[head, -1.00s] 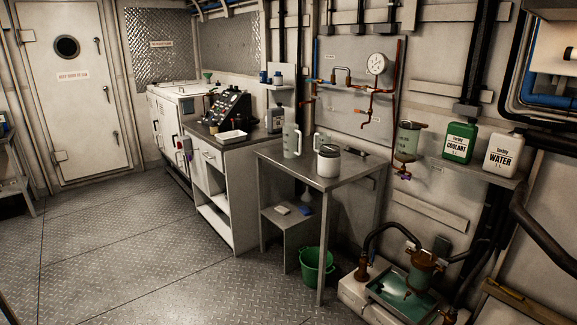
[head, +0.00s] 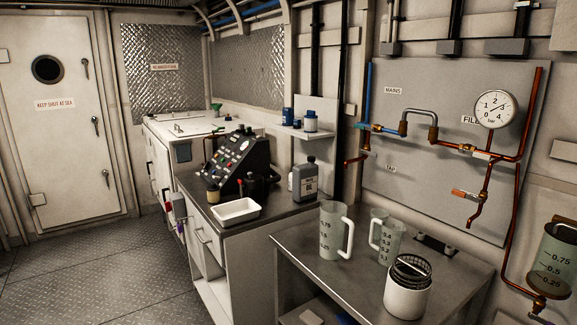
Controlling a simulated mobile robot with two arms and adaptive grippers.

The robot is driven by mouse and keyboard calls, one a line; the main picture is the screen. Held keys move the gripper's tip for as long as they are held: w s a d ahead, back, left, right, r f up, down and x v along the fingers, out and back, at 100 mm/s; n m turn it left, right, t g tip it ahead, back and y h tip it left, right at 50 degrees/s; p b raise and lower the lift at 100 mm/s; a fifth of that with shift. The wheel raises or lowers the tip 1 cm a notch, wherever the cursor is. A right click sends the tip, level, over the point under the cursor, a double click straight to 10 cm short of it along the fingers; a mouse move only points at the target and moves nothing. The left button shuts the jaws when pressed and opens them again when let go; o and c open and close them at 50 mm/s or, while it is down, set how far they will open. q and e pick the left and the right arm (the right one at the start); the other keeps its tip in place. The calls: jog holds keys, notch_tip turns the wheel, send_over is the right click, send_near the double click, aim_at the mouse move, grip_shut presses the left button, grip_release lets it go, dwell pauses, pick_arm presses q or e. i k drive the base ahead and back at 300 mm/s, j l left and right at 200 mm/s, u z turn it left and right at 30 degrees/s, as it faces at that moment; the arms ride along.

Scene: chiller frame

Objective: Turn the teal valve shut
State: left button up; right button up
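A pipe panel (head: 420,200) on the right wall carries a blue pipe (head: 368,95), copper pipes (head: 534,110) and a round pressure gauge (head: 494,109). An orange lever (head: 465,194) is on the lower copper branch. Labels read MAINS, TAP and a partly hidden FILL. Neither of my grippers is in view.
A metal table (head: 300,250) in front of the panel holds two clear jugs (head: 333,232) (head: 387,238) and a white pot (head: 408,298). Left of it, a counter (head: 225,236) bears a control box (head: 240,160) and white tray (head: 236,212). Floor (head: 90,275) at left is open.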

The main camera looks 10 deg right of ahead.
aim_at(359, 126)
jog(key=i+z, duration=0.25)
jog(key=i, duration=0.2)
jog(key=i+j+z, duration=0.2)
jog(key=i, duration=0.25)
jog(key=i+j+z, duration=0.25)
jog(key=i, duration=0.15)
jog(key=i+z, duration=0.25)
jog(key=i+j+z, duration=0.25)
jog(key=i+l, duration=0.05)
